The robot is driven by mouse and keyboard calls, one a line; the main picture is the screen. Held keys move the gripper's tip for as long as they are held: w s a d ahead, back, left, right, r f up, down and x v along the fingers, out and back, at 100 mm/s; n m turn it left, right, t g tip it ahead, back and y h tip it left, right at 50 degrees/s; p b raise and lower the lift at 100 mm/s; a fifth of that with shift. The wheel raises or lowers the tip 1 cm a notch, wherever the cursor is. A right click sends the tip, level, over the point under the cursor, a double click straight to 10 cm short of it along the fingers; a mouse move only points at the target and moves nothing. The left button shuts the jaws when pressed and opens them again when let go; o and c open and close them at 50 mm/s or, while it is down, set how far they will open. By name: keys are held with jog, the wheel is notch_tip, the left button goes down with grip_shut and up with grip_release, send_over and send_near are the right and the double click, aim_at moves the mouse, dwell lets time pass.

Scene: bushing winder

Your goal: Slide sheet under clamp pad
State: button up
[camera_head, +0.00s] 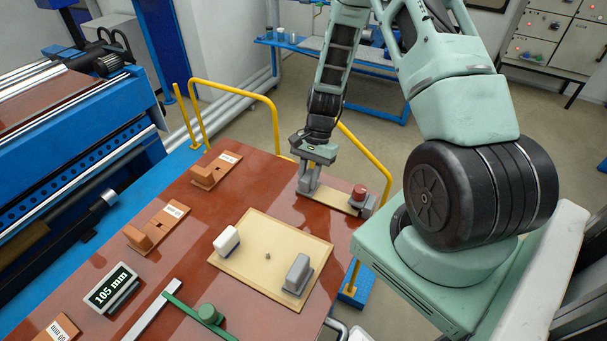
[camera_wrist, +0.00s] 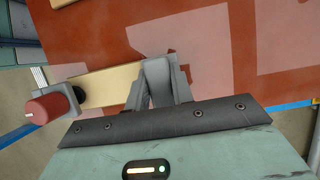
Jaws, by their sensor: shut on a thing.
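A narrow tan sheet (camera_head: 330,198) lies at the table's far right edge; it also shows in the wrist view (camera_wrist: 105,86). A clamp with a red knob (camera_head: 359,192) stands at its right end, and the knob shows at the left of the wrist view (camera_wrist: 48,106). My gripper (camera_head: 308,185) is at the sheet's other end, pointing down. Its fingers are shut on a grey grip block (camera_wrist: 157,76) that appears to sit on that end.
A larger tan board (camera_head: 265,287) with a white block (camera_head: 227,240) and a grey block (camera_head: 298,272) lies mid-table. Wooden blocks with labels (camera_head: 215,170) and a "105 mm" display (camera_head: 111,290) stand left. Yellow rails (camera_head: 240,90) run behind.

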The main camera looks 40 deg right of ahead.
jog(key=shift+f, duration=0.2)
dwell(0.6)
jog(key=o, duration=1.1)
jog(key=shift+c, duration=0.2)
jog(key=shift+d+r, duration=0.1)
jog(key=b+v, duration=0.4)
jog(key=v, duration=1.3)
jog(key=shift+b, duration=0.4)
jog(key=shift+r, duration=0.15)
